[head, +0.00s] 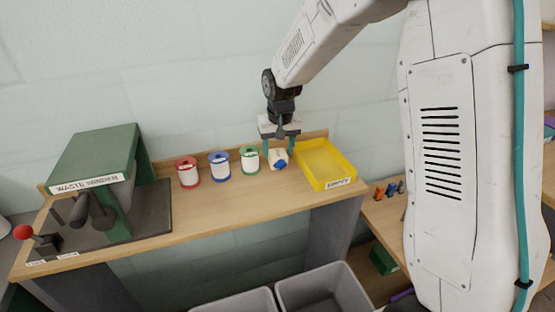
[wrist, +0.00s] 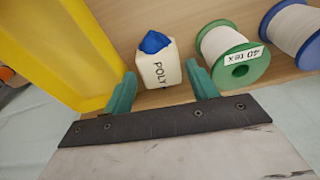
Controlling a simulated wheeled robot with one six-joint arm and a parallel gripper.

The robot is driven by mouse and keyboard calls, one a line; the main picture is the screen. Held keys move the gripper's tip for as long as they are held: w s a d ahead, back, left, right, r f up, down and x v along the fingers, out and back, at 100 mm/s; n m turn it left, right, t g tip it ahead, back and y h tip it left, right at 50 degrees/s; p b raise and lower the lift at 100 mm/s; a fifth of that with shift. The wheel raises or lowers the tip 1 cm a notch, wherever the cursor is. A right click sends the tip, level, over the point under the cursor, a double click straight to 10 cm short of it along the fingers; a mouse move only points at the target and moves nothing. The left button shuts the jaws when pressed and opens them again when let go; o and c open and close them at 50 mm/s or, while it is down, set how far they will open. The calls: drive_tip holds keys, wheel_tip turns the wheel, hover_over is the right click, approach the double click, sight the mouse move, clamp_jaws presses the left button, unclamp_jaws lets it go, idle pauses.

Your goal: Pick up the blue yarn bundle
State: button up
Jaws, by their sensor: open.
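The blue yarn bundle (wrist: 154,42) shows as a blue tuft at the end of a white block (wrist: 159,70) marked "POLY" in the wrist view. In the head view the blue tuft (head: 281,163) and white block (head: 277,153) are on the wooden bench between the green-rimmed spool and the yellow tray. My gripper (wrist: 160,92) is open, with one green finger on each side of the white block's near end. In the head view my gripper (head: 278,150) is directly over the block. I cannot tell whether the fingers touch it.
The yellow tray (head: 300,164) stands close on the right. The green spool (head: 250,160), blue spool (head: 220,166) and red spool (head: 188,172) stand in a row to the left. The waste winder (head: 95,160) is at the far left. The bench front (head: 225,205) is clear.

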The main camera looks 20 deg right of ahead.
sight(278, 154)
drive_tip(key=f, duration=0.4)
drive_tip(key=shift+w, duration=0.25)
drive_tip(key=c, duration=0.7)
drive_tip(key=shift+r, duration=0.1)
